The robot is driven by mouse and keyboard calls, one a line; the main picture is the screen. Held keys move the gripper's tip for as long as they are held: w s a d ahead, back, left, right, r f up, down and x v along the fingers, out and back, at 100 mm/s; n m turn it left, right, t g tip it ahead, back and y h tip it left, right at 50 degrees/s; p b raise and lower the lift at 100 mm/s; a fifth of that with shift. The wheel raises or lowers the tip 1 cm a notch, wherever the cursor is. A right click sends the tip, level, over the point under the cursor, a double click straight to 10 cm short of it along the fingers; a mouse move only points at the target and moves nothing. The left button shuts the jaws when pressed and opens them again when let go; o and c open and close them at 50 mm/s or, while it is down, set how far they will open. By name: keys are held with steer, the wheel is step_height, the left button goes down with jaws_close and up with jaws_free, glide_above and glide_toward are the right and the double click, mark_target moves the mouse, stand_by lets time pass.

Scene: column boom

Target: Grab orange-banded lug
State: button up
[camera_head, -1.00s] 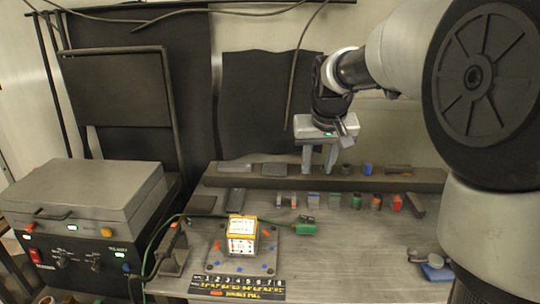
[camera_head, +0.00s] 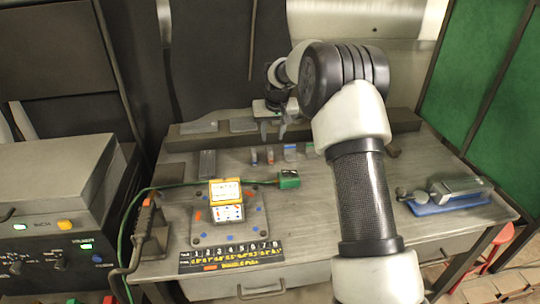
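A row of small lugs stands on the bench below the back ledge. One lug (camera_head: 270,155) shows a reddish-orange band; a greyer lug (camera_head: 254,157) stands just left of it with a small orange trace. A blue-marked lug (camera_head: 290,152) stands to the right. At this size I cannot tell for sure which is the orange-banded one. My gripper (camera_head: 273,131) points down above and behind these lugs, near the ledge. Its two fingers are apart with nothing seen between them. My arm hides the right part of the row.
A long dark ledge (camera_head: 215,137) runs along the back. A fixture plate (camera_head: 205,234) with a yellow-white box (camera_head: 227,192) stands front left of the lugs, beside a green connector (camera_head: 289,180) and cable. A blue-based device (camera_head: 447,198) sits at right. A numbered strip (camera_head: 232,256) lies in front.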

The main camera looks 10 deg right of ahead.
mark_target(270, 150)
steer(key=x, duration=1.1)
steer(key=shift+w+f+p, duration=0.1)
steer(key=shift+w+p, duration=0.05)
steer(key=shift+p, duration=0.2)
jaws_close()
